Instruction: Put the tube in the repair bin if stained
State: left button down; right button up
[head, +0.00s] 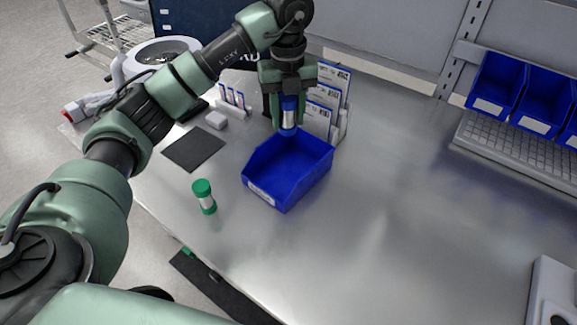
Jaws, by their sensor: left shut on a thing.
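My left gripper (287,108) points down and is shut on a tube (288,123) with blue ends and a pale middle band. The tube hangs roughly upright over the back edge of a blue open bin (262,188) on the metal bench. I cannot tell whether its lower end is inside the bin's rim. No stain can be made out on the tube at this size. The bin's front label is too small to read. My right gripper is not in view.
A dark mat (193,148) lies left of the bin. A card rack (327,105) stands close behind the bin. Several blue bins (497,88) and a keyboard (520,140) are at the far right. The bench (400,200) right of the bin is clear.

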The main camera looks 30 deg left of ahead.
aim_at(286, 133)
pick_arm(q)
jog(key=f, duration=0.5)
jog(key=shift+s+f, duration=0.1)
jog(key=shift+s, duration=0.1)
jog(key=f+p, duration=0.1)
jog(key=f, duration=0.5)
jog(key=shift+w+p, duration=0.2)
jog(key=shift+p, duration=0.15)
notch_tip(286, 133, down, 4)
jog(key=shift+r+p, duration=0.1)
jog(key=shift+p, duration=0.4)
jog(key=shift+f, duration=0.35)
jog(key=shift+f, duration=0.2)
jog(key=c, duration=0.9)
grip_release()
